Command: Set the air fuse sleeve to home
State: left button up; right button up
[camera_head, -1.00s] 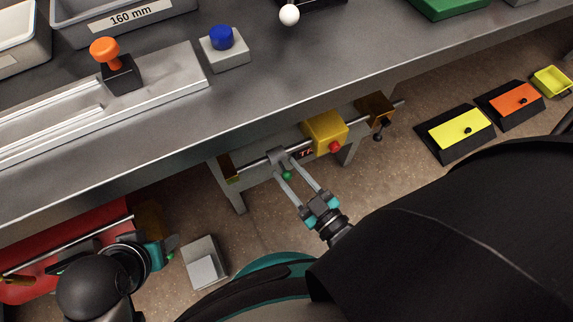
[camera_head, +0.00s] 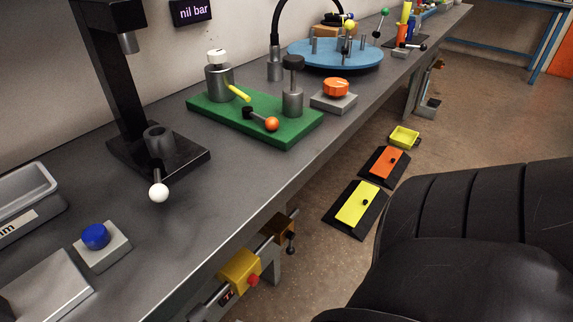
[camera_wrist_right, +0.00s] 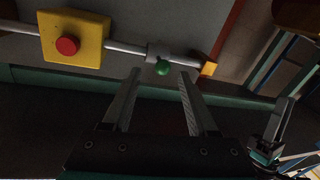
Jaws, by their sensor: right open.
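A yellow block (camera_wrist_right: 75,38) with a red button is on the same rod, to the left and apart from the sleeve. The head view shows the yellow block (camera_head: 240,271) under the bench edge; the sleeve and right gripper are outside that view. What looks like my left gripper (camera_wrist_right: 284,115) shows in the wrist view, its jaws unclear.
The bench (camera_head: 185,232) overhangs the rod. A brown end bracket (camera_head: 281,228) stands beyond the yellow block. A small yellow end piece (camera_wrist_right: 208,69) is right of the sleeve. Yellow (camera_head: 357,205) and orange (camera_head: 384,163) pedals lie on the floor.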

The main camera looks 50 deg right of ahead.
pick_arm(q)
notch_tip(320, 180, down, 3)
jog(key=shift+s+r+p, duration=0.1)
jog(key=shift+s+p, duration=0.05)
jog(key=shift+p, duration=0.4)
pick_arm(e)
jog(key=v, duration=1)
jog(key=shift+d, duration=0.1)
